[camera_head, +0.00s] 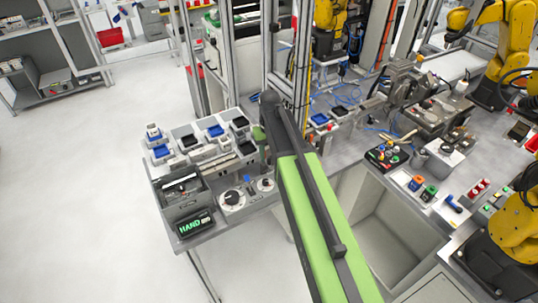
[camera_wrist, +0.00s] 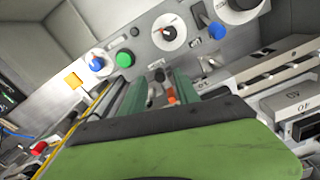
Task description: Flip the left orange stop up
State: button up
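My gripper (camera_wrist: 160,88) shows in the wrist view as two dark green fingers beyond the broad green wrist body, with a gap between them. A small orange piece (camera_wrist: 171,96) shows at this gap, low beside the right finger. It may be an orange stop, but I cannot tell whether it is up or down, or whether a finger touches it. In the head view my green arm reaches over the bench edge, and its end is mostly hidden behind the dark arm link. No orange stop can be made out clearly there.
A panel with a blue knob (camera_wrist: 96,64), a green button (camera_wrist: 124,59) and a dial (camera_wrist: 169,32) lies beyond the fingers. Grey blocks (camera_wrist: 292,98) stand at the right. A HAND display (camera_head: 195,223) and trays (camera_head: 216,131) are on the bench.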

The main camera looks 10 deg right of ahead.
notch_tip(320, 180, up, 16)
jog(key=p, duration=1.4)
jog(key=shift+p, duration=0.35)
jog(key=shift+f, duration=0.15)
jog(key=b, duration=0.8)
send_near(269, 159)
jog(key=s+f+b, duration=0.6)
jog(key=f+b, duration=0.1)
jog(key=b, duration=0.1)
jog(key=s+f+b, duration=0.4)
jog(key=s, duration=0.5)
jog(key=shift+a+f+m+b, duration=0.2)
jog(key=shift+f+m+b, duration=0.1)
jog(key=shift+f+b, duration=0.1)
